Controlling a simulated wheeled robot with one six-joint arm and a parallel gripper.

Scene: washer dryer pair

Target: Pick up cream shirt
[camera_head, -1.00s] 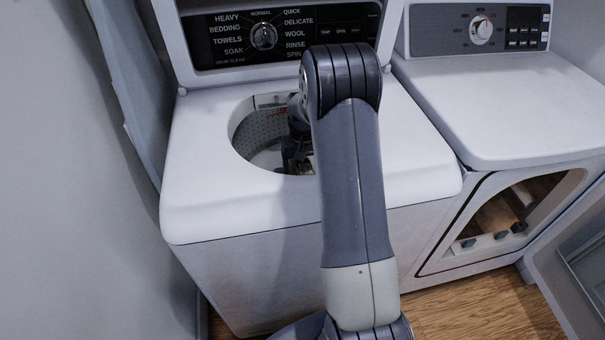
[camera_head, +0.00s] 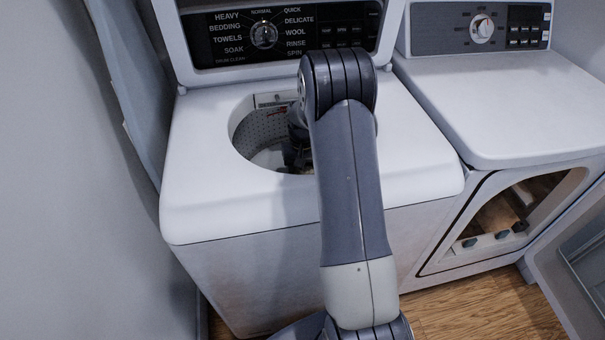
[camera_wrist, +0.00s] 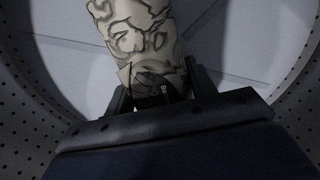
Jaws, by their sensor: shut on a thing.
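The cream shirt (camera_wrist: 135,28) shows in the wrist view as a cream cloth with dark wavy lines. It lies inside the washer drum and reaches from the top edge of that view down to my gripper. My gripper (camera_wrist: 155,85) is shut on the near end of the shirt, with a finger on each side of the cloth. In the head view my gripper (camera_head: 294,160) is down inside the washer opening, and my arm hides much of it. The shirt can hardly be made out there.
The top-loading washer (camera_head: 210,195) stands open, its perforated drum wall (camera_wrist: 290,110) close around my gripper. A dryer (camera_head: 500,110) stands to the right with its door (camera_head: 580,265) open. A grey wall (camera_head: 80,180) is close on the left.

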